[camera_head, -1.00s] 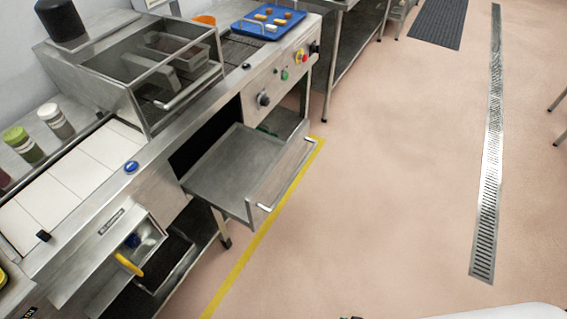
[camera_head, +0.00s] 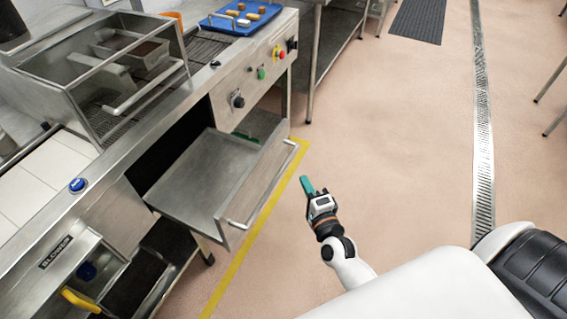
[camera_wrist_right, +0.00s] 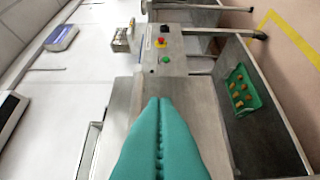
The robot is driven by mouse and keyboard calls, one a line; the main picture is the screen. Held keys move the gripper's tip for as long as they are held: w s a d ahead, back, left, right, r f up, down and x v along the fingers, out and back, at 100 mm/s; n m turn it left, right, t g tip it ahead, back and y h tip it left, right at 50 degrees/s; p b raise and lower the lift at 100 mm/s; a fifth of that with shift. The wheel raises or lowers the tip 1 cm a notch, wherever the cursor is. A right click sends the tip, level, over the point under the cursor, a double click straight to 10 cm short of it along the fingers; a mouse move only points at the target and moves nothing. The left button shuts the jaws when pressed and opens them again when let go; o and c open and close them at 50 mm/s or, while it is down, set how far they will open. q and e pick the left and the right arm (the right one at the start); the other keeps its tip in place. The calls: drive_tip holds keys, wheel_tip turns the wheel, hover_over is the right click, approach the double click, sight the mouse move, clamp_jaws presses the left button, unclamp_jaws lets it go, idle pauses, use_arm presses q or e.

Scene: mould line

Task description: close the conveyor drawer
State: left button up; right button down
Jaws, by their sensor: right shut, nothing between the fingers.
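The conveyor drawer (camera_head: 203,176) is a flat steel tray pulled well out of the steel machine (camera_head: 188,103). Its front panel carries a bar handle (camera_head: 263,189). My right gripper (camera_head: 307,186), with teal fingers, is to the right of the drawer front in the head view, apart from the handle, above the floor. In the right wrist view its fingers (camera_wrist_right: 160,105) are together and hold nothing. My left gripper is out of view.
A blue tray (camera_head: 236,22) with small food pieces stands on the machine top. Knob and buttons (camera_head: 261,73) sit on the panel above the drawer. A yellow drawer handle (camera_head: 79,300) is at lower left. The floor to the right is clear.

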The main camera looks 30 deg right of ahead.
approach(280, 154)
drive_tip(key=w+d, duration=0.3)
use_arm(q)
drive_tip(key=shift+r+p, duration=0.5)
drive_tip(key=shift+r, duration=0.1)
use_arm(e)
drive_tip(key=shift+w+a+f, duration=0.1)
drive_tip(key=shift+w+a, duration=0.4)
drive_tip(key=shift+w, duration=0.25)
drive_tip(key=shift+w+a+f, duration=0.1)
drive_tip(key=shift+w+a, duration=0.45)
drive_tip(key=shift+w, duration=0.15)
drive_tip(key=shift+w, duration=0.1)
